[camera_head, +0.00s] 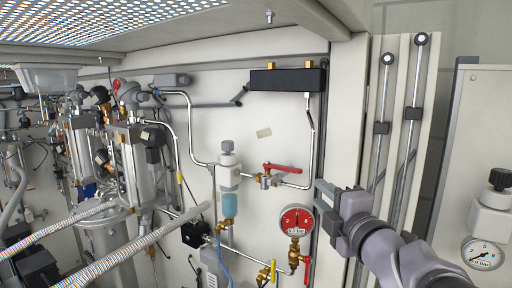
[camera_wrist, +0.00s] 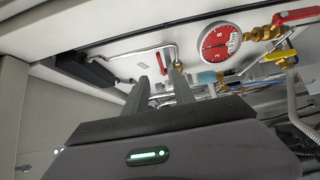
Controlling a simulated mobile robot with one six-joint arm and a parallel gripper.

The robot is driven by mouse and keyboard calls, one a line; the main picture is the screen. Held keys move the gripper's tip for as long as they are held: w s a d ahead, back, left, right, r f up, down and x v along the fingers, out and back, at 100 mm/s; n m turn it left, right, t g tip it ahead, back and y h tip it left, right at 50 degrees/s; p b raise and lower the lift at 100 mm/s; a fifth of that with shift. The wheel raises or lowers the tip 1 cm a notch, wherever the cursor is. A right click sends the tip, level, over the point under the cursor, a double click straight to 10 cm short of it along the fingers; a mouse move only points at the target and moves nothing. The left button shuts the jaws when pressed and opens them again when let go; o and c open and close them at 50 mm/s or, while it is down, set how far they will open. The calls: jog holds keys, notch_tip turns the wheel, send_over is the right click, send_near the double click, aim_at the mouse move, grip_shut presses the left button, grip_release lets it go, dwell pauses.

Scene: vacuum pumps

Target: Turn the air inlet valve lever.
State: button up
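A red valve lever (camera_head: 282,168) lies roughly horizontal on the steel pipe below the black manifold, and a small red part in the wrist view (camera_wrist: 161,60) appears to be the same lever. A second red lever (camera_head: 307,270) and a yellow lever (camera_head: 272,270) sit by the red gauge (camera_head: 296,221). No label shows which one is the air inlet valve. My gripper (camera_head: 321,198) is right of and slightly below the horizontal lever, apart from it. In the wrist view my gripper (camera_wrist: 160,88) has its two fingers apart with nothing held between them.
The black manifold (camera_head: 287,79) is above the valve. A white filter unit (camera_head: 228,165) stands left of the lever. Vertical rods (camera_head: 413,114) are behind my arm. Ribbed hoses (camera_head: 137,253) and metal pump equipment (camera_head: 115,165) crowd the left. The wall above the lever is fairly clear.

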aim_at(293, 171)
jog(key=w+a+p, duration=0.1)
jog(key=w, duration=0.4)
jog(key=w+a+p, duration=0.1)
jog(key=w, duration=0.3)
jog(key=w+a+p, duration=0.1)
jog(key=w, duration=0.4)
jog(key=shift+w+a+r, duration=0.1)
jog(key=shift+w+a, duration=0.15)
jog(key=shift+w, duration=0.4)
jog(key=shift+s, duration=0.15)
jog(key=shift+c, duration=0.2)
grip_shut()
